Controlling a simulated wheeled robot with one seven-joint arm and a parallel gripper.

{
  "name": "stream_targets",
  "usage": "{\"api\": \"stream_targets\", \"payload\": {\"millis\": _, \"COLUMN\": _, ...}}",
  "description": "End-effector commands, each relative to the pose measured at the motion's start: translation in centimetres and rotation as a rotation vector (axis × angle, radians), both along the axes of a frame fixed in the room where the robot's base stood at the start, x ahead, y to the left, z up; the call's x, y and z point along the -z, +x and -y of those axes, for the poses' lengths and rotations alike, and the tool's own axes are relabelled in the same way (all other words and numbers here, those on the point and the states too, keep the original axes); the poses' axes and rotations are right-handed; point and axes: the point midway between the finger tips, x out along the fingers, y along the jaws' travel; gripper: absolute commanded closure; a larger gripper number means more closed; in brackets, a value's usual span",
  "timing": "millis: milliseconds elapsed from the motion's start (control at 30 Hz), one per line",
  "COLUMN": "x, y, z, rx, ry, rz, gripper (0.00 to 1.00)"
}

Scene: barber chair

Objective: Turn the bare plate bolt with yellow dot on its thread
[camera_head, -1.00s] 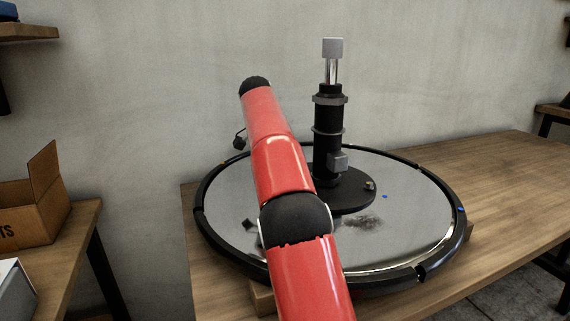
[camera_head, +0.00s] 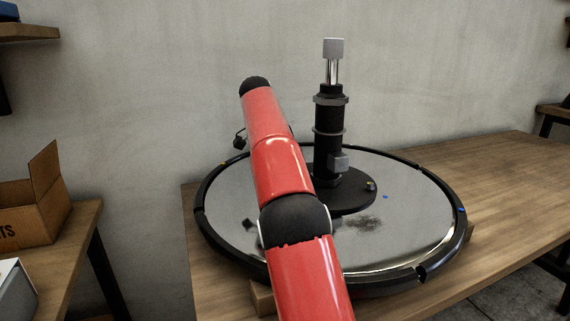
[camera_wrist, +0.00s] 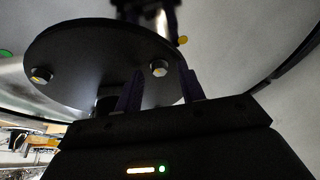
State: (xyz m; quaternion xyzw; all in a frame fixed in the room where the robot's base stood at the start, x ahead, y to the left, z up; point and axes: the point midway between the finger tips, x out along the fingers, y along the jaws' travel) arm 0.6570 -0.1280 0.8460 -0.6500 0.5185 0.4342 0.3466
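In the wrist view a round black plate (camera_wrist: 95,50) carries several bolts. One bolt (camera_wrist: 159,68) with a pale head lies in line with the gap between my gripper's fingers. Another bolt (camera_wrist: 41,75) sits near the plate's left edge. A small yellow dot (camera_wrist: 183,40) shows just beyond the plate's right edge; I cannot tell which part bears it. My gripper (camera_wrist: 161,83) is open, its dark fingers apart, and contact with the bolt cannot be made out. In the head view the plate (camera_head: 350,200) is partly hidden by my red arm, and my fingers are hidden.
The plate belongs to an upturned chair base with a wide grey disc (camera_head: 425,215), a black rim and an upright black column (camera_head: 327,140). It lies on a wooden table (camera_head: 495,180), whose right part is clear. A cardboard box (camera_head: 30,215) stands on another table at left.

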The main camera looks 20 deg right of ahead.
Motion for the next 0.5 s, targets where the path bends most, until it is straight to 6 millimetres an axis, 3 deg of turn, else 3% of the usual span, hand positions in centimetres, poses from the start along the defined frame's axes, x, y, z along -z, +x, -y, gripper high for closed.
{"api": "stream_targets", "payload": {"millis": 467, "x": -2.7, "y": -0.2, "z": -1.1, "rx": 0.0, "ry": 0.0, "rz": 0.003, "gripper": 0.61}}
{"api": "stream_targets", "payload": {"millis": 500, "x": -2.7, "y": -0.4, "z": -1.9, "rx": -0.004, "ry": 0.001, "rz": 0.0, "gripper": 0.61}}
